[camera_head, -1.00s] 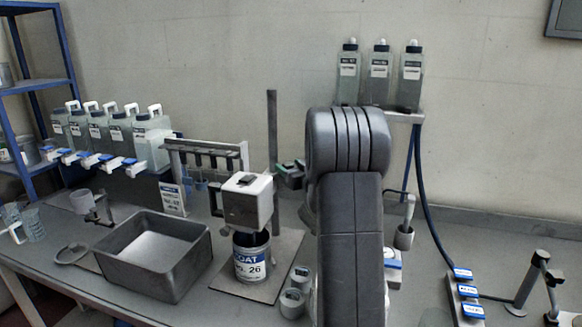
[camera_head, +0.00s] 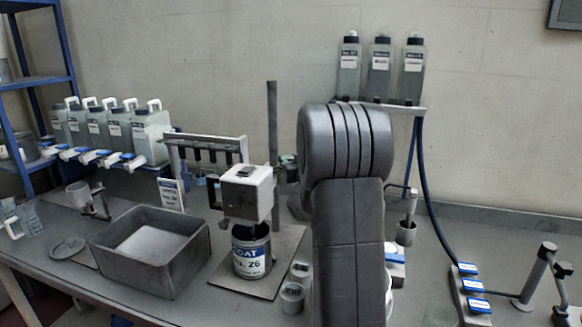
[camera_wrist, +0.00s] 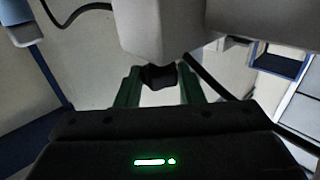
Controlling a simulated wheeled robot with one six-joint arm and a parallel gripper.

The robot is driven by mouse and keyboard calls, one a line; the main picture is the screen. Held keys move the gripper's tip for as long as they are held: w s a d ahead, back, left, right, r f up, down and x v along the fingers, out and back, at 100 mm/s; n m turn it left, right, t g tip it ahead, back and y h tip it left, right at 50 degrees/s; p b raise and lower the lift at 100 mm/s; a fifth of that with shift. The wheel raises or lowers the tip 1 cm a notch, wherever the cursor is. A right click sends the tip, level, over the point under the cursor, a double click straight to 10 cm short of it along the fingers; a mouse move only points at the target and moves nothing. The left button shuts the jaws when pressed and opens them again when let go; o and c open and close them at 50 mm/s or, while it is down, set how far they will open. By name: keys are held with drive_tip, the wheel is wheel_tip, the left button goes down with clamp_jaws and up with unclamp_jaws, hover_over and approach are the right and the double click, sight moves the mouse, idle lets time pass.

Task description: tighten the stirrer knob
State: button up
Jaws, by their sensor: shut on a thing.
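The stirrer (camera_head: 246,192) has a white motor head over an open can labelled COAT No. 26 (camera_head: 250,262). In the wrist view its pale housing (camera_wrist: 160,30) fills the top middle. A dark knob (camera_wrist: 158,74) sits just under the housing, between the green fingers of my gripper (camera_wrist: 159,88). The gripper is shut on the knob. In the head view my arm and the stirrer hide the knob and most of the gripper.
A dark upright post (camera_head: 272,135) stands behind the stirrer head. A grey basin (camera_head: 150,262) is to the left of the can. Small cups (camera_head: 293,296) stand close to its right. Bottles (camera_head: 379,72) stand on a shelf at the back.

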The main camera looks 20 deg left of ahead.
drive_tip(key=o, duration=1)
drive_tip(key=b+v, duration=0.2)
drive_tip(key=v, duration=1.2)
drive_tip(key=shift+r, duration=0.1)
drive_tip(key=shift+a, duration=0.1)
